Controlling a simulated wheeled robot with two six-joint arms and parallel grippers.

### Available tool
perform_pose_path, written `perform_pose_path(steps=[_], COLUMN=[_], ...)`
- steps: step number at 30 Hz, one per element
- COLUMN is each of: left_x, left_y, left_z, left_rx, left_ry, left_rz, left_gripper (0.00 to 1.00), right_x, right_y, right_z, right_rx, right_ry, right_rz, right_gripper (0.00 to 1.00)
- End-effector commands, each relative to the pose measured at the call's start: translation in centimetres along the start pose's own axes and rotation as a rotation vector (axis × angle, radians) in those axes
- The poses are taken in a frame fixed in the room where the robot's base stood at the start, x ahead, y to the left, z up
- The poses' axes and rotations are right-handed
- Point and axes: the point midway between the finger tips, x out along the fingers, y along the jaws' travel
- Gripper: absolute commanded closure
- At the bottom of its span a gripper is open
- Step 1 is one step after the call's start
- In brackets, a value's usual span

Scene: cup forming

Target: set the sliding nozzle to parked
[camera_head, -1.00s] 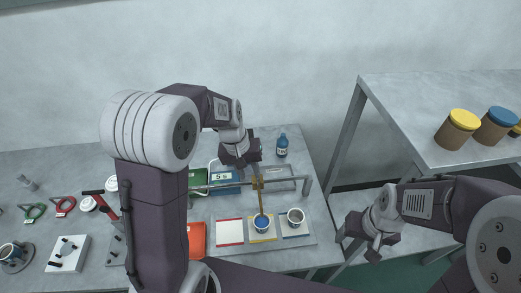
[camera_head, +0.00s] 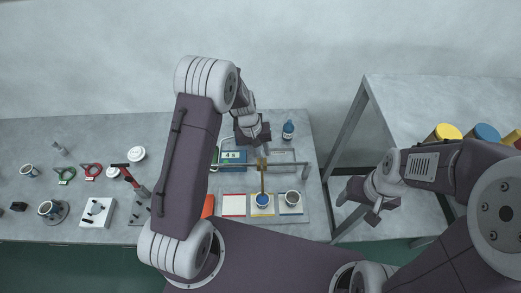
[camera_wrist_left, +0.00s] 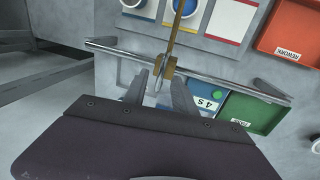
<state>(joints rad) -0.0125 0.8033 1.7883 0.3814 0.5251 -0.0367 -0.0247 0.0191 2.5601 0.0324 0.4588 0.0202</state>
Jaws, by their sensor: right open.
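The sliding nozzle is a brass block (camera_head: 262,164) on a metal rail (camera_head: 285,165), with a thin brass tube running towards the blue-filled cup (camera_head: 263,200) on the yellow-edged pad. The block (camera_wrist_left: 168,68) also shows in the left wrist view, part way along the rail. My left gripper (camera_wrist_left: 162,76) has its two fingers apart, one on each side of the block's near part; whether they touch it I cannot tell. In the head view my left gripper (camera_head: 260,144) is just behind the rail. My right gripper (camera_head: 370,207) is open and empty, right of the table.
A second cup (camera_head: 293,198) stands on the blue-edged pad; the red-edged pad (camera_head: 233,206) is empty. A display (camera_wrist_left: 208,102) reads 4 s beside a green tray (camera_wrist_left: 250,113).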

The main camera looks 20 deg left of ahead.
Motion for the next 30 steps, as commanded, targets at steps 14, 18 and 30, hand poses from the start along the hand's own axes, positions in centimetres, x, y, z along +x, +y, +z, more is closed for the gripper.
perform_pose_path(steps=[14,18,30], left_x=[1.02,1.01,0.97], left_y=[0.01,0.01,0.03], left_z=[-0.02,-0.02,-0.04], left_rx=[-0.001,-0.001,0.0], left_ry=[0.001,0.001,0.002], left_rz=[0.0,0.0,0.001], left_gripper=[0.98,1.0,1.0], right_x=[-0.21,-0.21,-0.22], right_y=[-0.01,-0.01,-0.01], right_z=[-0.03,-0.02,-0.03], right_rx=[0.0,0.0,0.0], right_ry=[0.0,0.0,0.0], right_rz=[0.0,0.0,0.0], right_gripper=[0.31,0.31,0.31])
